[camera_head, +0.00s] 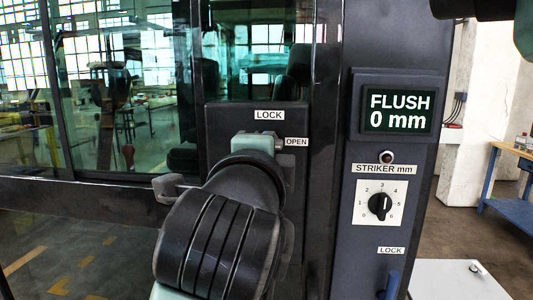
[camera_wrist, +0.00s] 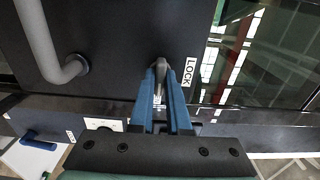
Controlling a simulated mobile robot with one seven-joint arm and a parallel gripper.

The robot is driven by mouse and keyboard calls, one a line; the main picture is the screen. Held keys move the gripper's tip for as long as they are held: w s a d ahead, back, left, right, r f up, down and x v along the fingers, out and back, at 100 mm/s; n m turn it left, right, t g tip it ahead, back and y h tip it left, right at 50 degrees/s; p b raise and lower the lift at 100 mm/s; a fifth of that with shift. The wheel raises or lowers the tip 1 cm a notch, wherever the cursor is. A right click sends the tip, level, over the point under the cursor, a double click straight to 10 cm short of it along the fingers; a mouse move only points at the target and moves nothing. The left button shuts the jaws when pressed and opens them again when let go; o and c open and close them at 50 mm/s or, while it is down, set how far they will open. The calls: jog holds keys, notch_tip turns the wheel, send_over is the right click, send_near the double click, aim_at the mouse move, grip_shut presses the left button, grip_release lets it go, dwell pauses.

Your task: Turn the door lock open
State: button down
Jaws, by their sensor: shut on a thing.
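The door lock is a small grey turn piece (camera_wrist: 160,66) on the dark lock plate (camera_wrist: 120,40), seen in the wrist view. My gripper (camera_wrist: 162,72) has its two blue fingers closed on it from either side. The fingers hide part of the turn piece, so its exact angle cannot be told. A LOCK label (camera_wrist: 189,71) lies just right of it in the wrist view. In the head view the lock plate (camera_head: 225,130) carries a LOCK label (camera_head: 268,115) and an OPEN label (camera_head: 296,142). There my arm covers the turn piece and my fingertips.
A grey bar handle (camera_wrist: 52,58) stands out from the door beside the lock; it also shows in the head view (camera_head: 170,188). On the right post, a display (camera_head: 400,112) reads FLUSH 0 mm above a striker dial (camera_head: 380,205). A blue lever (camera_head: 390,285) sits below.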

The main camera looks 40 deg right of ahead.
dwell(0.5)
jog(key=c, duration=0.9)
grip_release()
jog(key=shift+s+a, duration=0.1)
jog(key=b+v, duration=0.2)
jog(key=v, duration=1)
jog(key=shift+s+a, duration=0.25)
